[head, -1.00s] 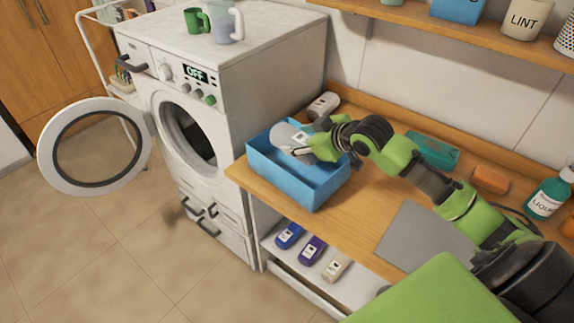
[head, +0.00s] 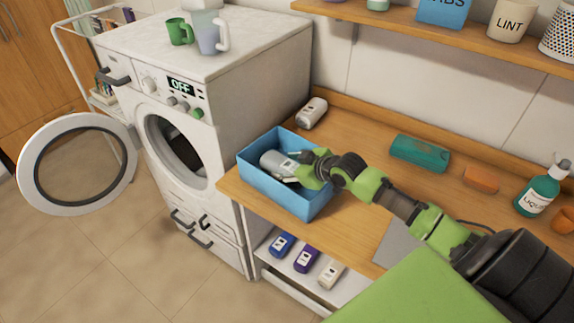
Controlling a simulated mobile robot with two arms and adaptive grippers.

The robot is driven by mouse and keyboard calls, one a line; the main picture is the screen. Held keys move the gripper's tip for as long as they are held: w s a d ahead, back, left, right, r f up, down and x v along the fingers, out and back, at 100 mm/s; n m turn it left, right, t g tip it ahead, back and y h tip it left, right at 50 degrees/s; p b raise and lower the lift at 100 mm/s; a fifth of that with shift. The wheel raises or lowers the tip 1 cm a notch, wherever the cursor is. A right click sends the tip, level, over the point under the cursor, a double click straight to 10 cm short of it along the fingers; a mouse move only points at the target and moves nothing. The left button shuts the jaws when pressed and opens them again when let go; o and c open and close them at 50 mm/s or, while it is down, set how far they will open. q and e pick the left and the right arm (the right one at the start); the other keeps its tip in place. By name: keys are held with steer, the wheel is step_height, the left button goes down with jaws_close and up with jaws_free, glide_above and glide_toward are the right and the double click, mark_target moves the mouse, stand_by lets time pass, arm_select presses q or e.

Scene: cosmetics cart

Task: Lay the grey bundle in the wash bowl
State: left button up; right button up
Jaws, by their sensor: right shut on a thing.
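The wash bowl appears as a blue rectangular open tub (head: 302,203) on the wooden counter, beside the washing machine. The grey bundle (head: 274,162), a light grey rounded roll with a pale label-like patch, is inside the tub's opening, below the far rim. My right gripper (head: 293,174) is shut on the bundle and reaches into the tub from the right. Whether the bundle touches the tub's floor is hidden. My left gripper is not in view.
The washing machine (head: 240,75) stands left with its round door (head: 75,208) open. A teal case (head: 420,153), orange block (head: 481,179) and soap bottle (head: 537,190) are to the right. Several bottles sit on the shelf below.

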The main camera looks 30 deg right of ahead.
steer(key=o, duration=1.3)
steer(key=shift+b+v, duration=0.6)
steer(key=shift+v, duration=5.45)
